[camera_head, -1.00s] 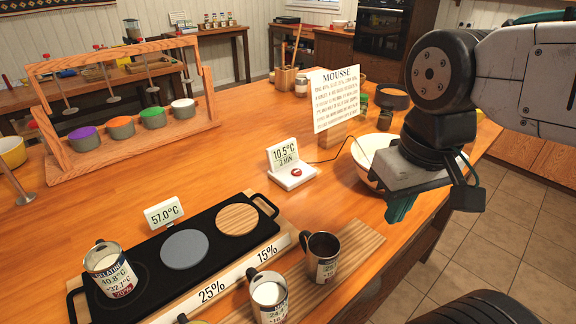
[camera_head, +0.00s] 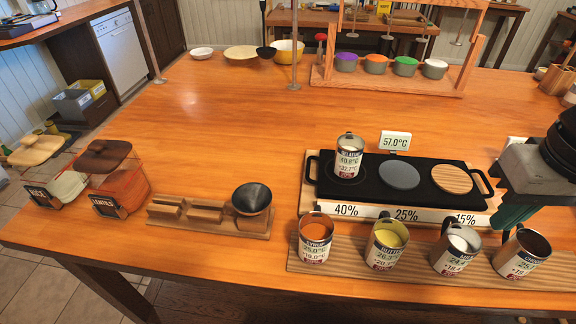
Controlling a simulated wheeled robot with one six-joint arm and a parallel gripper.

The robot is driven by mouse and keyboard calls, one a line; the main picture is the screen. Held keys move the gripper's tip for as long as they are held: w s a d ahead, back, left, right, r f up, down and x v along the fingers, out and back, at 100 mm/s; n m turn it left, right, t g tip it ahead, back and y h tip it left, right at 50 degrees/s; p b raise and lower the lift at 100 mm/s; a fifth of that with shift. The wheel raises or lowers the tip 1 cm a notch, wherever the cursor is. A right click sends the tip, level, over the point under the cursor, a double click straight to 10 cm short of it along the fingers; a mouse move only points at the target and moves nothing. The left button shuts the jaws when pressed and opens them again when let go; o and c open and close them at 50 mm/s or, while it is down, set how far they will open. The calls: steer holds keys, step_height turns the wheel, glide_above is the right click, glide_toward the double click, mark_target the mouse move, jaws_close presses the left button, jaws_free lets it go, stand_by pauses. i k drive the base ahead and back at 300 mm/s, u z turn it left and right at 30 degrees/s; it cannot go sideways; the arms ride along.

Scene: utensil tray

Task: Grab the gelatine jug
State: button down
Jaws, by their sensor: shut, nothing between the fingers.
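The gelatine jug (camera_head: 349,157) is a small metal jug with a white label. It stands upright on the left end of the black hot plate (camera_head: 318,187), behind the 40% mark. Its label shows 40.8°C and its handle is at the back. My gripper (camera_head: 512,216) is at the right edge, with its teal fingers pointing down beside the right end of the hot plate. It is shut and empty, well apart from the gelatine jug. My arm partly leaves the picture on the right.
Several jugs stand on a striped board in front, including an orange-filled one (camera_head: 315,238), a yellow-filled one (camera_head: 387,243) and a white-filled one (camera_head: 456,250). A 57.0°C display (camera_head: 395,141) stands behind the plate. The table's middle left is clear.

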mark_target(350, 146)
steer(key=u, duration=0.35)
steer(key=k, duration=0.5)
steer(key=u, duration=2.45)
steer(key=i, duration=1.5)
steer(key=z, duration=3)
